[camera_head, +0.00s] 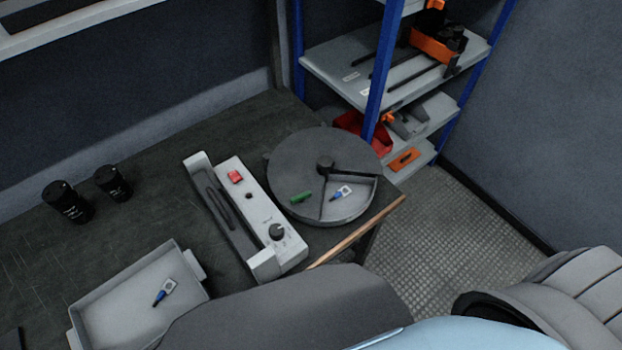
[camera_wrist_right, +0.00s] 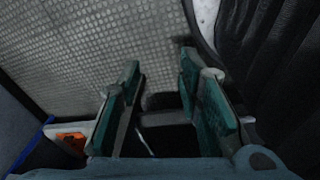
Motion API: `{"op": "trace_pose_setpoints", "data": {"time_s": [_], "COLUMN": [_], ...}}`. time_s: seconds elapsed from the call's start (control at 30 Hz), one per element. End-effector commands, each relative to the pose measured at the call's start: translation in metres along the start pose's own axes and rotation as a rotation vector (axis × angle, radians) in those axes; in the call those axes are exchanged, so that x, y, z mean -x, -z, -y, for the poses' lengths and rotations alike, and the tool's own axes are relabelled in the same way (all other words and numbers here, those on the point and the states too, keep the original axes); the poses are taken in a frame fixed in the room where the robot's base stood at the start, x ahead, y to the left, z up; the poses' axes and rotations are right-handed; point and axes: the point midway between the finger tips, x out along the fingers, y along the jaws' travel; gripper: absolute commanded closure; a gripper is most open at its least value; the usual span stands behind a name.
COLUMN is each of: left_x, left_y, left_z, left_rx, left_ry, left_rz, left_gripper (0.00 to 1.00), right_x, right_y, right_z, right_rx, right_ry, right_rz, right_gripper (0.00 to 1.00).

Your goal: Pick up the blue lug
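One blue lug (camera_head: 163,292) with a pale metal tongue lies in the grey tray (camera_head: 88,305) at the lower left of the head view. A second blue lug (camera_head: 338,194) lies in the open section of the round grey carousel (camera_head: 300,155). A small green piece (camera_head: 301,197) is beside it on the carousel. My right gripper (camera_wrist_right: 160,80) has its two teal fingers apart with nothing between them. It points at the floor, away from both lugs. My left gripper is outside the head view.
A white device (camera_head: 262,215) with a red switch and a black knob stands between tray and carousel. Two black cylinders (camera_head: 68,201) stand at the left of the dark table. A blue-posted shelf (camera_head: 375,75) is behind. My own arm parts cover the lower edge.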

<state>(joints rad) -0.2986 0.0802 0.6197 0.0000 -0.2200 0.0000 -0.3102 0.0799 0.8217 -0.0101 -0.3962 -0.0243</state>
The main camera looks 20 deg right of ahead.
Motion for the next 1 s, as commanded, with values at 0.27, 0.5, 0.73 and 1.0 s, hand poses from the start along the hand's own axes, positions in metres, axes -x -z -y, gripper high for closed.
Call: {"op": "trace_pose_setpoints", "data": {"time_s": [0.27, 0.5, 0.73, 1.0], "left_x": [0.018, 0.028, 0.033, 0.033], "left_y": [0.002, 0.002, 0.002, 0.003], "left_z": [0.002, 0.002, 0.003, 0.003], "left_rx": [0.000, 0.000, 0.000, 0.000], "left_ry": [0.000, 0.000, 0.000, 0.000], "left_rz": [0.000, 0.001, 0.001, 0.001], "left_gripper": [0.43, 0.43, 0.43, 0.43], "right_x": [0.102, 0.206, 0.267, 0.301], "right_y": [0.144, 0.201, 0.276, 0.375], "right_z": [-0.011, -0.015, -0.021, -0.026], "right_rx": [0.183, 0.316, 0.756, 1.381], "right_ry": [-0.014, -0.028, -0.025, 0.063], "right_rz": [-0.071, -0.108, -0.066, 0.000], "right_gripper": [0.68, 0.68, 0.68, 0.68]}}
